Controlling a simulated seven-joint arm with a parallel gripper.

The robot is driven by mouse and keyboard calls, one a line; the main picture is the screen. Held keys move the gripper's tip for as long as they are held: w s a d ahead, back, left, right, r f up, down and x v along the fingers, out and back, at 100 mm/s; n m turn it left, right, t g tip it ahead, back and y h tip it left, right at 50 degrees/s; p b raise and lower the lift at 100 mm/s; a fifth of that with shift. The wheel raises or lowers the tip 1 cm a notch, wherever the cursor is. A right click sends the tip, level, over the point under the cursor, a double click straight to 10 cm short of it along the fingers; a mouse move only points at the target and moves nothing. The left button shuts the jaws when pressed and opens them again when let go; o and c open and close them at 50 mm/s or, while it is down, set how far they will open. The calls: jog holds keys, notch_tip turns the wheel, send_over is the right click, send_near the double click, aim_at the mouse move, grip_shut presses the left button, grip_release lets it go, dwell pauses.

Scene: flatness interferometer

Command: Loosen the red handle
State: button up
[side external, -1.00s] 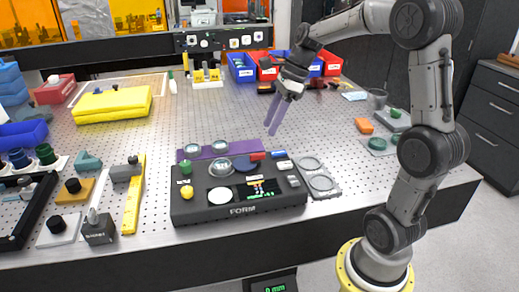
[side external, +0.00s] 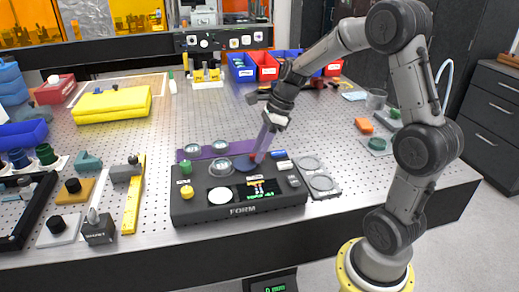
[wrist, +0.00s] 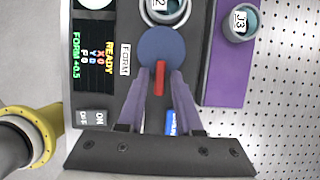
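The red handle (wrist: 160,77) shows in the wrist view as a short bar reaching from the edge of a dark blue disc (wrist: 162,47). My gripper (wrist: 163,72) has its two purple fingers on either side of the handle, with a gap at least on the right. It looks open; contact with the handle cannot be made out. In the side view my gripper (side external: 259,158) points down at the black FORM unit (side external: 240,210), and its fingers mostly hide the handle.
A blue labelled handle (wrist: 171,122) lies close by, between my fingers' bases in the wrist view. Glass-topped round parts, J2 (wrist: 163,10) and J3 (wrist: 240,22), stand near the disc. The display (wrist: 90,55) reads READY. An ON/OFF switch (wrist: 95,118) sits at the corner.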

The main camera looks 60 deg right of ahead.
grip_shut()
dwell(1.2)
